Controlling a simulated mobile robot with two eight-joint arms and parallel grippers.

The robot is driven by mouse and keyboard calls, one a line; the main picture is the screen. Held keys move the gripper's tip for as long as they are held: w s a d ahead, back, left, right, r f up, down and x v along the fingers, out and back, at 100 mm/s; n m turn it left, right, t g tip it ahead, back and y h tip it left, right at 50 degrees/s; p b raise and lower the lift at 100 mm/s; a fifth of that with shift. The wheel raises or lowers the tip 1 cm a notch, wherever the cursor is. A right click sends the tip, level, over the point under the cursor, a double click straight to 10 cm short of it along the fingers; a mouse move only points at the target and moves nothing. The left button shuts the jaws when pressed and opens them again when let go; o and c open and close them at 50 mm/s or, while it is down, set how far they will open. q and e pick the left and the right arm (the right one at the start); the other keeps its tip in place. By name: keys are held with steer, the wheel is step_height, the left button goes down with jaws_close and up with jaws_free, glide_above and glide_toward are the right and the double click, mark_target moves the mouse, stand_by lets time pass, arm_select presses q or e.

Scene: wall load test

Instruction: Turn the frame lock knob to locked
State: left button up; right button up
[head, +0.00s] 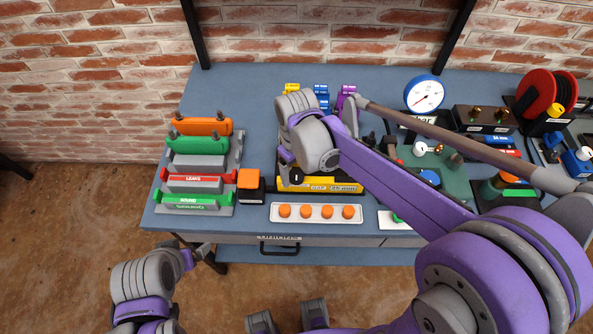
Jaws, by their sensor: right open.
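A yellow frame (345,185) with a dark label strip lies at the middle of the bench. A small round black knob (296,177) with a white mark sits at its left end, seen from above; I cannot read its setting. My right gripper (287,158) is over the frame, just behind the knob in the picture. It is open, with its fingers mostly hidden by my grey and purple wrist; I cannot tell if it touches anything. My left gripper (200,252) hangs in front of the bench at the lower left, and its jaw gap does not show clearly.
A white tray (316,220) with several orange caps lies in front of the frame. An orange-topped black block (250,186) stands at its left, beside a rack with red and green holders (196,186). A gauge (423,95) and a red reel (545,92) stand at the right.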

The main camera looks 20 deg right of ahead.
steer(key=shift+f, duration=0.3)
jaws_close()
stand_by(0.3)
